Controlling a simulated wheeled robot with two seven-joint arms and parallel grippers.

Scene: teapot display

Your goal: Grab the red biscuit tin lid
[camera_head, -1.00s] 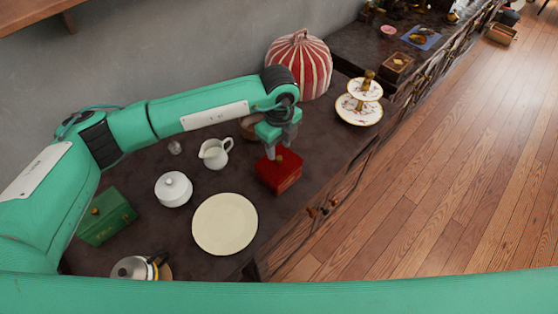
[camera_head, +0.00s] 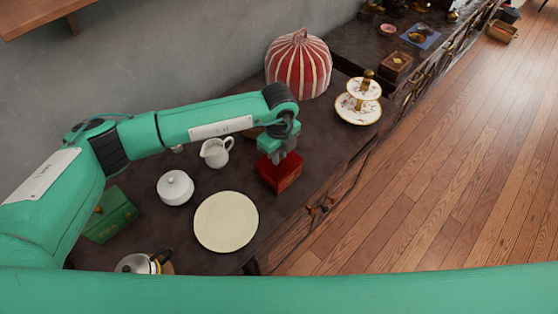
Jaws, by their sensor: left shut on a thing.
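The red biscuit tin (camera_head: 280,179) is a small box standing on the dark sideboard, near its front edge. Its lid (camera_head: 292,160) is red too and sits on top, partly hidden by my gripper. My left gripper (camera_head: 272,158) points down onto the lid from above and is shut on it, at the middle where the knob was visible. The knob is now hidden between the fingers. The lid looks level, and I cannot tell a gap between lid and tin. My right gripper is not in view.
A cream plate (camera_head: 226,222), a white lidded pot (camera_head: 175,188), a white jug (camera_head: 216,152), a green tin (camera_head: 112,216) and a kettle (camera_head: 137,263) stand left of the red tin. A striped cover (camera_head: 299,66) and tiered stand (camera_head: 358,104) are behind. Bare sideboard lies right of the tin.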

